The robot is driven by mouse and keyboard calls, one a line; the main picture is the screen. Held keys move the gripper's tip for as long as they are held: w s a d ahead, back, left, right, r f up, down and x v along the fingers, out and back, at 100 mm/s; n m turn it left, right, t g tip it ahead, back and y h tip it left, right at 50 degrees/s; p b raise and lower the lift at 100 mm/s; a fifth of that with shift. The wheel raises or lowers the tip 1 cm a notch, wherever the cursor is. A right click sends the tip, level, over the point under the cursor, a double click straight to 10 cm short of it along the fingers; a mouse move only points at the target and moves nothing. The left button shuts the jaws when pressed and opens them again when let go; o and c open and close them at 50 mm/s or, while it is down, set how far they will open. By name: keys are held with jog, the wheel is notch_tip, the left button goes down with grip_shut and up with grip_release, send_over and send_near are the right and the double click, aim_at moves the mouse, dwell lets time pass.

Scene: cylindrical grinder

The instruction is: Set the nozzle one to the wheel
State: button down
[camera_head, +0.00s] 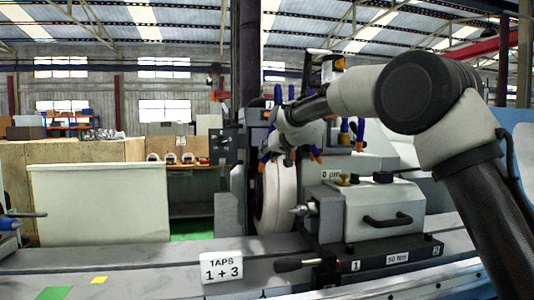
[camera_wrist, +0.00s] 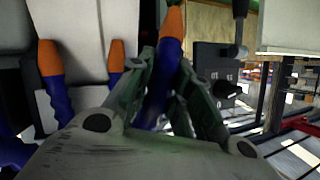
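The white grinding wheel (camera_head: 277,195) stands upright in the middle of the head view, below my gripper (camera_head: 286,146). Several blue nozzles with orange tips hang around the wheel's upper part. In the wrist view, the fingers of my gripper (camera_wrist: 165,62) close in on both sides of one blue nozzle (camera_wrist: 171,35), whose orange tip sticks out beyond them. Two more nozzles, a left one (camera_wrist: 55,85) and a shorter one (camera_wrist: 117,58), stand left of the fingers. No number shows on any nozzle, so I cannot tell which is nozzle one. The held nozzle's lower part is hidden.
A sign reading "TAPS 1 + 3" (camera_head: 222,268) stands on the machine bed. A grey headstock (camera_head: 370,210) with a black handle sits right of the wheel. A control box (camera_head: 222,146) is left of the wheel; a dark panel with a knob (camera_wrist: 215,85) shows in the wrist view.

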jog(key=shift+w+d+f+n+h, duration=0.15)
jog(key=shift+w+d+n+h, duration=0.1)
jog(key=shift+d+n+h, duration=0.4)
jog(key=shift+w+d+f+n+h, duration=0.1)
jog(key=shift+w+d+n+h, duration=0.25)
jog(key=shift+d, duration=0.6)
jog(key=shift+s, duration=0.15)
jog(key=c, duration=1.3)
grip_release()
jog(key=v, duration=1.2)
jog(key=shift+f, duration=0.1)
